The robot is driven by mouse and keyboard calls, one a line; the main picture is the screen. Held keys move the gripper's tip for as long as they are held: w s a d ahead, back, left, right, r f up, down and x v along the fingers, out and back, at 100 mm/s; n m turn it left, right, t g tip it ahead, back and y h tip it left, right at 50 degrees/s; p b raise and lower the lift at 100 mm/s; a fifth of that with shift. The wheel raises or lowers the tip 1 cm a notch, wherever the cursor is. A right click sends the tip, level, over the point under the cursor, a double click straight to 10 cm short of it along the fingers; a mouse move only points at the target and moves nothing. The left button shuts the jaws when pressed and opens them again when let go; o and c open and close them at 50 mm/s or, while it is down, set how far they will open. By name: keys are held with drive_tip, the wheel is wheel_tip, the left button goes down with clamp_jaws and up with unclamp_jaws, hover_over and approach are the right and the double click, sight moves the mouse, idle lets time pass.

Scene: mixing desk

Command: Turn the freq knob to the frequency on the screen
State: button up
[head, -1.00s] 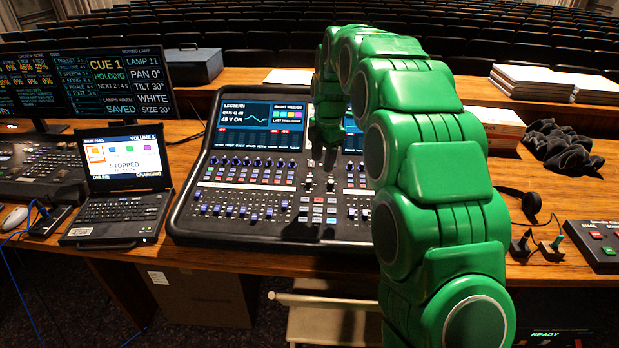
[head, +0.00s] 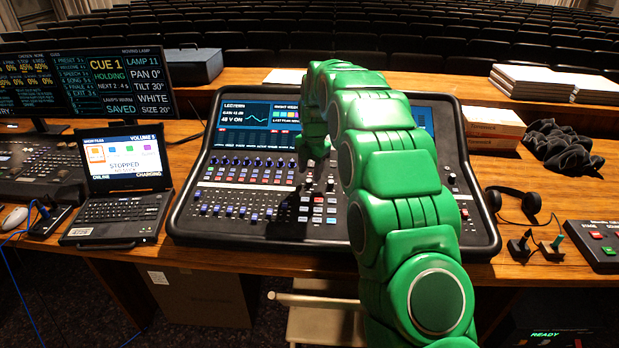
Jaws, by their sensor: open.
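The mixing desk (head: 185,222) stands in the middle of the table. Its left screen (head: 240,127) reads LECTERN, a gain line and 48 V ON, with a curve below. I cannot make out a frequency on it. A row of small knobs (head: 247,162) runs under the screen, with labels too small to read, so I cannot tell which is freq. My green arm reaches over the desk from the right. My gripper (head: 308,168) is open, small and dark, pointing down at the right of the knob row. I cannot tell whether it touches anything. My arm hides part of the right screen and controls.
A laptop (head: 122,209) stands left of the desk, with a lighting console (head: 38,165) beyond it. Headphones (head: 514,200), two small jacks and a button box (head: 598,240) lie to the right. Paper stacks (head: 545,82) and black cloth (head: 560,145) lie at the back right.

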sight(309, 180)
drive_tip(key=shift+a+f, duration=0.15)
drive_tip(key=shift+f, duration=1.5)
clamp_jaws()
